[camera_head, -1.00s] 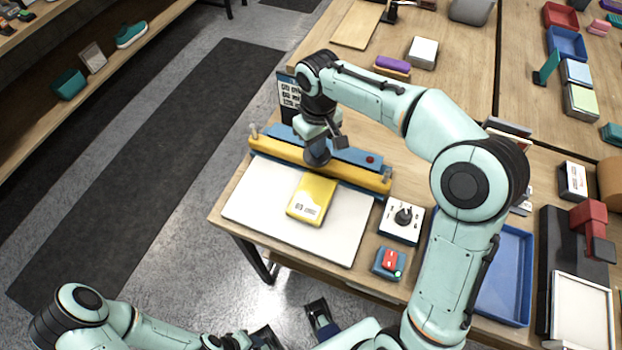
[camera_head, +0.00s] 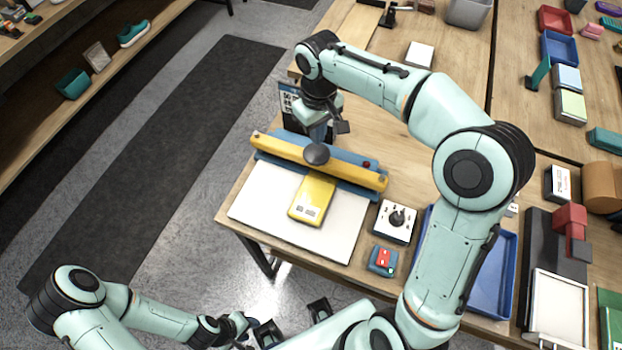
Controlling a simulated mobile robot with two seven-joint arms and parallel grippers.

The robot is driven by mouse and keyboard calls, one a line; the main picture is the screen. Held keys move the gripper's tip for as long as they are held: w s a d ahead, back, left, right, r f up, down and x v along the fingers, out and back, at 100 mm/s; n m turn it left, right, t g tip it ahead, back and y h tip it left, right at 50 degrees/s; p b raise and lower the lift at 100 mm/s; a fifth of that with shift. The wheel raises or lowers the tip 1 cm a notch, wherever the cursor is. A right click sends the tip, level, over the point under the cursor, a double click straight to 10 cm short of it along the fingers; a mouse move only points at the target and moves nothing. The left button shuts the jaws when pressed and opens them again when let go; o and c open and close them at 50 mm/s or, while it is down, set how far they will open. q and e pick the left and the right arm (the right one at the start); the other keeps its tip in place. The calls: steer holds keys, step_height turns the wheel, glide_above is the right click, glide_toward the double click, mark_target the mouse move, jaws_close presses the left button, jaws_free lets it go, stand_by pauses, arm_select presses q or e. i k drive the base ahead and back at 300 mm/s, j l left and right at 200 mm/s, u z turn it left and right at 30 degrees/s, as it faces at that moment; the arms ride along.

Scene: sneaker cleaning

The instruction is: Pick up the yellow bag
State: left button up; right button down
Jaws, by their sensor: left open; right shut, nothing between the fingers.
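The yellow bag (camera_head: 311,203) lies flat on the white board (camera_head: 262,203) of a sealing press. Its far end meets the press's yellow bar (camera_head: 277,149) in the picture; I cannot tell whether the bar touches it. My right gripper (camera_head: 320,130) is shut and empty, above the far side of the press, behind the dark round knob (camera_head: 316,154) on the bar. Its fingertips are partly hidden, and contact with the knob is unclear. My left gripper (camera_head: 292,320) is open and empty at the bottom, off the table's front edge and well short of the bag.
A white dial box (camera_head: 395,222) and a blue box with a red switch (camera_head: 383,260) stand right of the board. A blue tray (camera_head: 496,283) lies behind my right arm. Shelves run along the left. Open floor lies left of the table.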

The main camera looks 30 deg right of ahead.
mark_target(309, 206)
steer(key=k+j, duration=0.8)
steer(key=k, duration=0.05)
